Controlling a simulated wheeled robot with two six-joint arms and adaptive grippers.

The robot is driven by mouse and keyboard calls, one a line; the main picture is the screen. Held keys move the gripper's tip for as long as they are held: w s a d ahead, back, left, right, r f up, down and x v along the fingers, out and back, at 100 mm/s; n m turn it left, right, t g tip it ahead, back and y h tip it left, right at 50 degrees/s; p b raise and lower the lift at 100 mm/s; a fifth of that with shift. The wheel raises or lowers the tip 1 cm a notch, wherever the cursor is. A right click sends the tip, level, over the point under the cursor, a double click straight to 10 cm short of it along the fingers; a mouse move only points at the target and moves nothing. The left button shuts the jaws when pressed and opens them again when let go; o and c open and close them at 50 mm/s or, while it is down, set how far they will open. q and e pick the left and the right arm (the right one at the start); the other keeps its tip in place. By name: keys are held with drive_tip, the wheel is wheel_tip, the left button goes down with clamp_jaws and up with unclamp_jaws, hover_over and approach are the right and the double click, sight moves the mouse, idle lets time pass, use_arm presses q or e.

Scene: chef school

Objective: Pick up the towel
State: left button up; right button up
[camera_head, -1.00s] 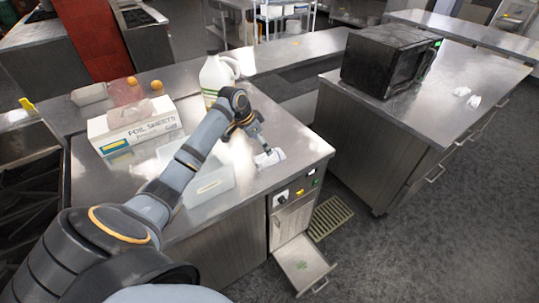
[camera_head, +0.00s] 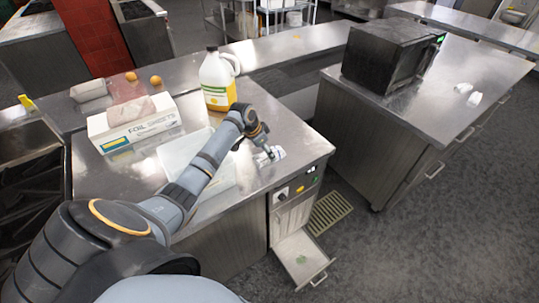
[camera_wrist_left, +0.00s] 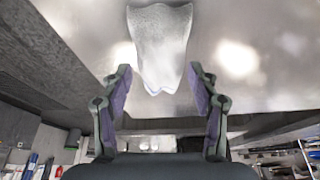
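The white towel (camera_head: 277,153) is a small crumpled piece on the metal counter (camera_head: 290,165), near its right front edge. In the left wrist view the towel (camera_wrist_left: 160,42) hangs into the picture from the top, just beyond and between the fingertips. My right gripper is not in view.
A foil sheets box (camera_head: 133,124), a translucent tray (camera_head: 222,178) and a yellow-filled jug (camera_head: 217,82) stand on the same counter. Two orange balls (camera_head: 155,81) lie behind. A microwave (camera_head: 388,58) stands on the right counter. A drawer (camera_head: 301,262) is open below.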

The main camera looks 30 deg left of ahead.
use_arm(q)
drive_tip(key=c, duration=0.7)
drive_tip(key=shift+o, duration=0.2)
drive_tip(key=shift+w+r+b, duration=0.1)
drive_tip(key=shift+r+b, duration=0.15)
drive_tip(key=shift+b, duration=0.05)
wheel_tip(320, 180, up, 3)
drive_tip(key=shift+d+f+b, duration=0.1)
drive_tip(key=shift+b, duration=0.6)
drive_tip(key=s+d+r+b, duration=0.3)
drive_tip(key=s+d+r, duration=0.6)
drive_tip(key=d, duration=0.1)
drive_tip(key=shift+s+r, duration=0.25)
drive_tip(key=shift+r, duration=0.1)
